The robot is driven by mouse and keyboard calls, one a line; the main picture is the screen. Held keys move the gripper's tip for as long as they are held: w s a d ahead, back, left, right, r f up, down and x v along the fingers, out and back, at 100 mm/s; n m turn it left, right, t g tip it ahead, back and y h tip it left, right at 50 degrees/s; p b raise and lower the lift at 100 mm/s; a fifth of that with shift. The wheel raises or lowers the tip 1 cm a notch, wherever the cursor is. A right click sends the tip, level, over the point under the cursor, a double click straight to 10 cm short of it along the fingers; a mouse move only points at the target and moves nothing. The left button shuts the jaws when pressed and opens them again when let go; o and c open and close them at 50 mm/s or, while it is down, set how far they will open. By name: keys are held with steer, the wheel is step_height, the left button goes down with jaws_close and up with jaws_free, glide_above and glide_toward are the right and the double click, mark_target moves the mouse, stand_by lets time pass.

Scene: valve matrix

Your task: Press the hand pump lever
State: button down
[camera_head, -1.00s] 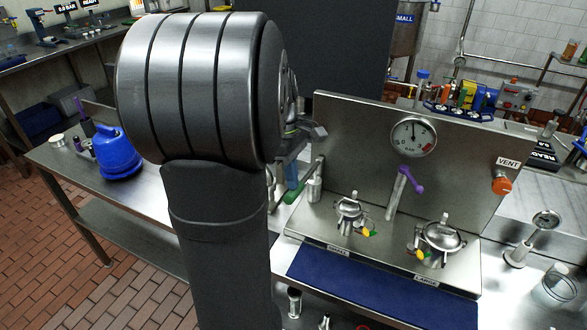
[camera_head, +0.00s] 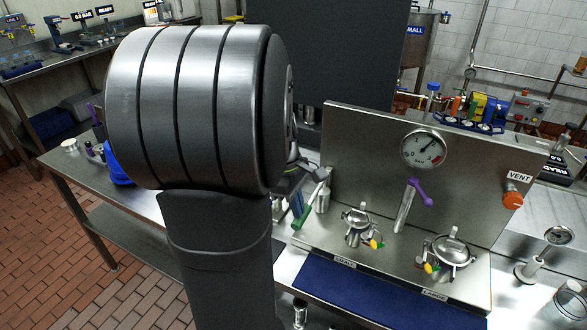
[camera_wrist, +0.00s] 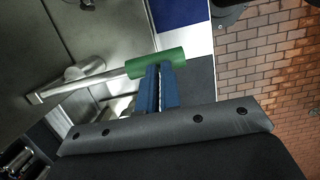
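The hand pump lever is a metal rod with a green grip (camera_head: 304,217), at the left end of the steel valve panel in the head view. In the wrist view the green grip (camera_wrist: 172,60) lies across my fingertips, and the rod runs left to the pump. My gripper (camera_wrist: 158,72) has its blue fingers close together, with only a narrow gap. The fingertips overlap the grip and seem to touch it; they are not around it. In the head view my arm hides most of the gripper. The pressure gauge (camera_head: 422,148) needle points up and right.
A purple-handled valve (camera_head: 419,192) and two small lidded vessels stand right of the lever. An orange vent knob (camera_head: 512,200) is on the panel's right. A blue mat (camera_head: 375,295) lies in front. A blue object (camera_head: 118,165) is partly hidden behind my arm.

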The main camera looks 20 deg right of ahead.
steer(key=v, duration=1.3)
steer(key=shift+s+a+r, duration=0.3)
steer(key=shift+a+r, duration=0.05)
steer(key=shift+a, duration=0.1)
steer(key=s+a+f+m+y, duration=0.1)
steer(key=s+a+m, duration=0.1)
steer(key=s, duration=0.6)
steer(key=s+a+m+y, duration=0.1)
steer(key=s+a+m, duration=0.15)
steer(key=s, duration=0.45)
steer(key=s+a+f+m+t+h, duration=0.1)
steer(key=s+a+f+m+t, duration=0.1)
steer(key=f, duration=0.4)
steer(key=s+a+f+m+t+h, duration=0.1)
steer(key=s+a+f+m+t, duration=0.1)
steer(key=s+f+m+t, duration=0.2)
step_height(320, 180, down, 3)
steer(key=m+t, duration=0.1)
steer(key=m, duration=0.2)
steer(key=shift+s+a, duration=0.15)
steer(key=shift+a, duration=0.15)
steer(key=shift+r, duration=0.15)
